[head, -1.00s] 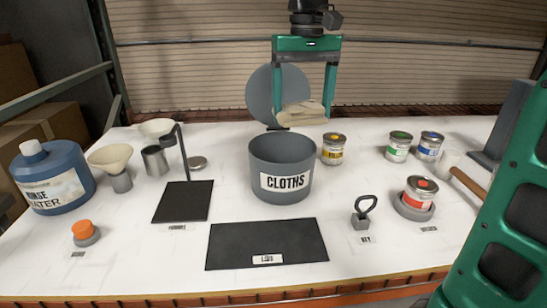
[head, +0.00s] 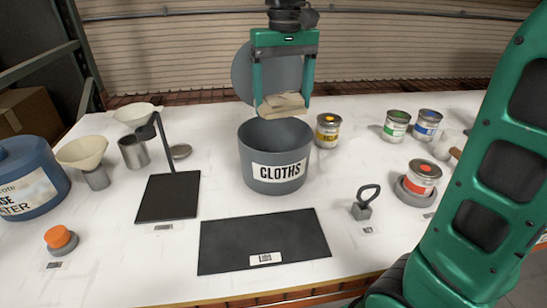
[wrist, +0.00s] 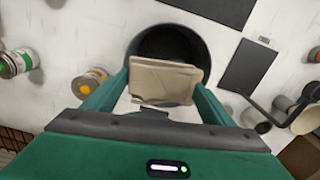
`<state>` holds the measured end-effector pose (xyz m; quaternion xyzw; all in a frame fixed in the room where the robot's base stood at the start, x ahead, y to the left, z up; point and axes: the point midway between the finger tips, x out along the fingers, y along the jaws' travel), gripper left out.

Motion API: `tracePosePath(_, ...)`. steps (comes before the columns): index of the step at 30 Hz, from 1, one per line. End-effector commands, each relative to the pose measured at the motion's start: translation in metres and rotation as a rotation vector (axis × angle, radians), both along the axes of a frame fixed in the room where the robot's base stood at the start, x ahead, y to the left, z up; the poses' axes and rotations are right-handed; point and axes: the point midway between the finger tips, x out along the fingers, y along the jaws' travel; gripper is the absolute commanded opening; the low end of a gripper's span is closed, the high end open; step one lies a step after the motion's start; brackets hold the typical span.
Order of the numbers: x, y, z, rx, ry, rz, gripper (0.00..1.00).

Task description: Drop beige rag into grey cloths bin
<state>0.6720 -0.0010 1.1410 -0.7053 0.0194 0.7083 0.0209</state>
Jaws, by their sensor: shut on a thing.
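The beige rag (head: 283,105) is a folded cloth held between the fingers of my gripper (head: 283,98). My gripper is shut on it. The grey cloths bin (head: 274,172) carries a "CLOTHS" label and stands at the middle of the table with its round lid (head: 262,70) raised behind it. In the head view the rag hangs just above the back part of the bin's opening. In the wrist view the rag (wrist: 165,82) overlaps the bin's dark opening (wrist: 165,43) and covers part of its rim.
A yellow-labelled can (head: 327,131) stands right of the bin, close to it. Green (head: 396,125) and blue (head: 426,124) cans stand farther right. A dark mat (head: 263,241) lies in front, and a stand with a black plate (head: 168,197) is at left.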

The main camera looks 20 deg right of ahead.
Motion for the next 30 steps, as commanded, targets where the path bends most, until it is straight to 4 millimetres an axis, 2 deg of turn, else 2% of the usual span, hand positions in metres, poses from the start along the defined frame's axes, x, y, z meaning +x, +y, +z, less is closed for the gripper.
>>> tracePosePath(6,0.000,0.000,-0.010,0.000,0.000,0.000,0.56)
tracePosePath(14,0.000,0.000,-0.011,0.000,0.000,-0.001,0.56)
tracePosePath(15,0.000,0.000,-0.011,0.000,0.000,-0.001,0.84)
tracePosePath(17,0.000,0.000,-0.011,0.000,0.000,-0.001,0.99)
tracePosePath(26,0.000,0.000,-0.010,0.000,-0.001,-0.001,0.99)
tracePosePath(30,0.001,-0.001,-0.001,0.001,-0.002,-0.001,0.99)
